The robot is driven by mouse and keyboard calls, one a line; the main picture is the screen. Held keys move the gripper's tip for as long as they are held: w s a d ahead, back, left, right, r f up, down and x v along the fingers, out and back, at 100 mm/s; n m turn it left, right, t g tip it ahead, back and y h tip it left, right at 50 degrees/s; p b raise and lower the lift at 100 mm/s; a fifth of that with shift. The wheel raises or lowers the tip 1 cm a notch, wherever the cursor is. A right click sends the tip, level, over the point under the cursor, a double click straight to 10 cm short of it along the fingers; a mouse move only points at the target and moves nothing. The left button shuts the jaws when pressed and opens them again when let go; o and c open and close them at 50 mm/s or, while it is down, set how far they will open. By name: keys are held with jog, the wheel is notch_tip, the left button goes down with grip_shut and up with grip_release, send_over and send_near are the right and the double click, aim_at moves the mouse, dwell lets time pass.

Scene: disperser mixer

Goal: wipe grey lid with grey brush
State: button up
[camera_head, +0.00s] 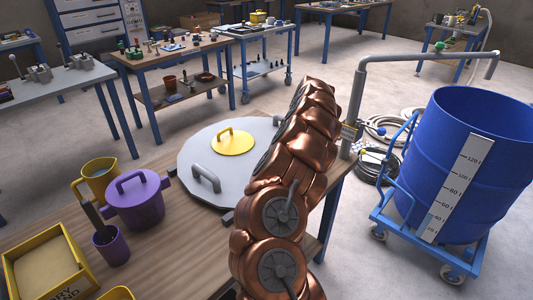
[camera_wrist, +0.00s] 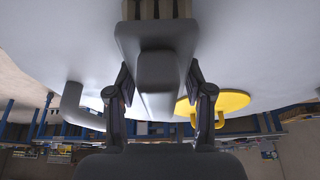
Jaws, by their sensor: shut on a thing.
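The grey lid (camera_head: 195,168) is a large round disc lying on the wooden table, with a grey bar handle (camera_head: 206,177) and a yellow round cap with its own handle (camera_head: 233,141). In the wrist view the lid (camera_wrist: 50,35) fills the upper part as a pale surface. My gripper (camera_wrist: 160,82) is shut on the grey brush (camera_wrist: 155,70), with one finger on each side of its handle. In the head view my copper arm hides the gripper and brush.
A purple lidded pot (camera_head: 137,203), a purple cup (camera_head: 111,246) holding a dark tool, a yellow jug (camera_head: 97,177) and a yellow bin (camera_head: 45,262) stand left on the table. A blue drum (camera_head: 450,160) on a wheeled cart stands right. Bare tabletop (camera_head: 190,260) lies in front.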

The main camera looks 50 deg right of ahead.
jog(key=shift+d+r+p, duration=0.15)
jog(key=shift+r+p, duration=0.15)
jog(key=shift+r, duration=3.85)
